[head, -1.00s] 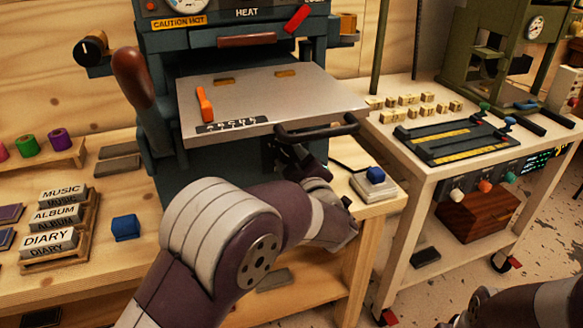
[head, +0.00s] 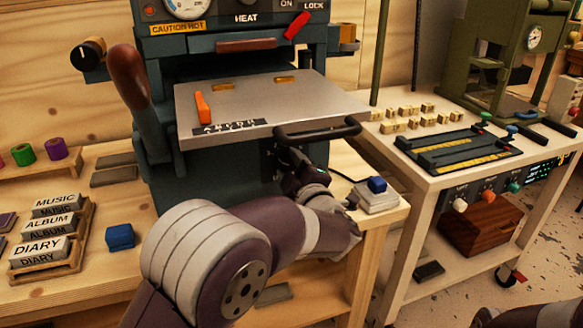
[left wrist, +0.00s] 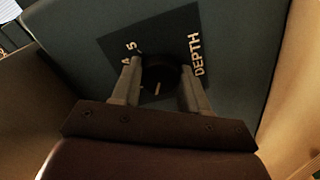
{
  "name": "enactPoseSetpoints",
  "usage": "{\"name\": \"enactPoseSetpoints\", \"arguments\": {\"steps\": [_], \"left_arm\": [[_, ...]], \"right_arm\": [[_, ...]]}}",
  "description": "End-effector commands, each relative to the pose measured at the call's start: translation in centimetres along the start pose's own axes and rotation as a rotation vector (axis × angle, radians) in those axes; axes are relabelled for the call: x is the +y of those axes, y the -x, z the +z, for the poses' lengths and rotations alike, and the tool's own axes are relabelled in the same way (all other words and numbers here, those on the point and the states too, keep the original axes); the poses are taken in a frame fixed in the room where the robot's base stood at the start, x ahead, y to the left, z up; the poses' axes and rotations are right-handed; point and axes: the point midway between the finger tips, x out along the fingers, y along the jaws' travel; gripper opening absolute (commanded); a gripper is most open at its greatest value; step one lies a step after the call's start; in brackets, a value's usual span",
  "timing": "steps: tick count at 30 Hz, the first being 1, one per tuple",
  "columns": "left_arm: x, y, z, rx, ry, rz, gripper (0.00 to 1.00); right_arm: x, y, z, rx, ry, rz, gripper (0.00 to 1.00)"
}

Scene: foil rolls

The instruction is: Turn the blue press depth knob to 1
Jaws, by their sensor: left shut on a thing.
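The blue-grey press (head: 160,150) stands on the wooden bench. Its round dark depth knob (left wrist: 161,73) shows in the left wrist view on a dark plate lettered DEPTH (left wrist: 197,55). The digits 5 and 4 show on the plate left of the knob; other digits are hidden. A pale mark on the knob points down the picture, toward my gripper's palm. My left gripper (left wrist: 160,82) is shut on the knob, one finger on each side. In the head view my left gripper (head: 287,165) is below the plate's black handle, and the knob is hidden. My right gripper is not in view.
The press's metal plate (head: 265,100) and black handle (head: 318,131) overhang my left gripper. A small box with a blue button (head: 377,186) is close on its right. A blue block (head: 120,237) and stamp rack (head: 80,250) lie left. A white cart (head: 410,175) stands right.

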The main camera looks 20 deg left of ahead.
Motion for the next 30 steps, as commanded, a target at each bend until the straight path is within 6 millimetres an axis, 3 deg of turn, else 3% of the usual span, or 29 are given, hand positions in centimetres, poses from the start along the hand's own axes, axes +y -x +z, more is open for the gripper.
{"name": "enactPoseSetpoints", "arguments": {"steps": [2, 3, 5, 17, 30], "left_arm": [[-0.1, 0.0, 0.1, -0.001, -0.001, -0.002, 0.14], [-0.1, 0.0, 0.1, -0.001, -0.001, -0.002, 0.51], [-0.1, 0.0, 0.0, -0.001, -0.001, -0.001, 0.7], [0.1, 0.9, 0.0, -0.002, 0.0, 0.001, 0.7], [0.1, 11.2, 0.1, -0.004, -0.003, 0.002, 0.7]], "right_arm": [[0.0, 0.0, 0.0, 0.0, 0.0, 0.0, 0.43], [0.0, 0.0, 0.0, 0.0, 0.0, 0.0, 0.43], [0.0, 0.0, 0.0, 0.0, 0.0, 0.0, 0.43], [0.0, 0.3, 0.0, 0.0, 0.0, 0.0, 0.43], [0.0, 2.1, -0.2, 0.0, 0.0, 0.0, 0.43]]}}
